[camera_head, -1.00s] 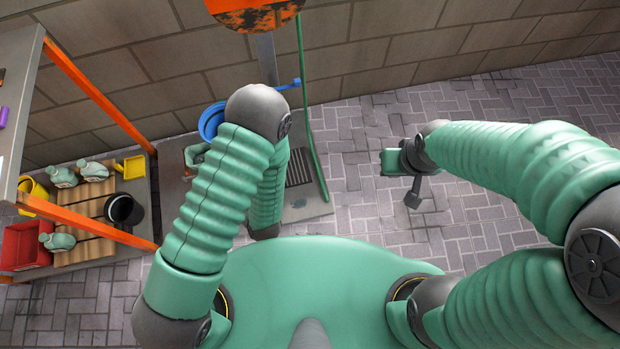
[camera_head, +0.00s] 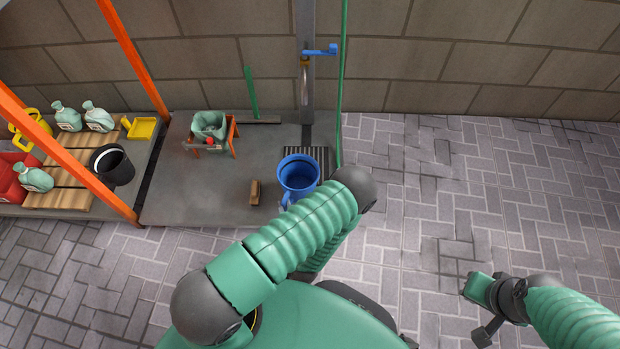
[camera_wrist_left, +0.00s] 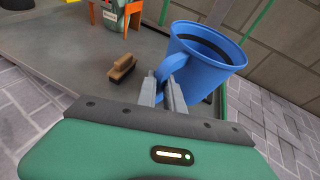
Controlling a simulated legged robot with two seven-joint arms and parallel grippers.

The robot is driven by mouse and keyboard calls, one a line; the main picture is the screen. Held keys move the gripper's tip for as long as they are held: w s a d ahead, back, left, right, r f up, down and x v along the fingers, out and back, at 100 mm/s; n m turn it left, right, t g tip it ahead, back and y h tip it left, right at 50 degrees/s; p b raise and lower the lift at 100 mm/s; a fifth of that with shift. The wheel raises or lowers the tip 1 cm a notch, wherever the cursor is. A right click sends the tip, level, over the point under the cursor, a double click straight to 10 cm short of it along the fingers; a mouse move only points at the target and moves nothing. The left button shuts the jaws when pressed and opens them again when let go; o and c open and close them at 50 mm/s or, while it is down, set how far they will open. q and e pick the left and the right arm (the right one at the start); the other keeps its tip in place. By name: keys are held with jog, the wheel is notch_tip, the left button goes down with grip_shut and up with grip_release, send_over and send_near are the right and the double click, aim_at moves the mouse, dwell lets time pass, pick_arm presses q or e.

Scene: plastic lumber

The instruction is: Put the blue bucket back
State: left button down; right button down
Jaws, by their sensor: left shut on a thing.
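The blue bucket (camera_head: 298,174) is upright in the head view, over or on the dark drain grate (camera_head: 318,155). In the left wrist view the bucket (camera_wrist_left: 205,62) is close and slightly tilted in the picture, its handle toward me. My left gripper (camera_wrist_left: 170,88) is shut on the bucket's handle. In the head view my left arm hides that gripper. I cannot tell whether the bucket's base touches the floor slab. My right gripper (camera_head: 478,288) hangs over the paving at the lower right, away from everything; its fingers are too unclear to judge.
A wooden brush (camera_head: 255,192) lies left of the bucket. A small orange-legged stand with a green container (camera_head: 210,125) is behind. A blue-handled tap (camera_head: 320,50) rises at the wall. Paving at right is clear.

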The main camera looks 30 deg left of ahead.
pick_arm(q)
jog(key=w+a+b, duration=0.2)
jog(key=w, duration=0.2)
jog(key=w+a+f+b, duration=0.1)
jog(key=w+b, duration=0.1)
jog(key=w, duration=0.2)
jog(key=w+a+b, duration=0.2)
jog(key=w+b, duration=0.1)
jog(key=w, duration=0.1)
jog(key=shift+w+a+f, duration=0.25)
jog(key=shift+w+a, duration=0.05)
jog(key=shift+w, duration=0.05)
notch_tip(320, 180, down, 4)
jog(key=b, duration=0.3)
jog(key=shift+r+b, duration=0.2)
jog(key=shift+b, duration=0.15)
jog(key=shift+r, duration=0.25)
jog(key=shift+f, duration=0.15)
jog(key=c, duration=1.5)
grip_release()
jog(key=shift+s, duration=0.1)
jog(key=shift+o, duration=0.2)
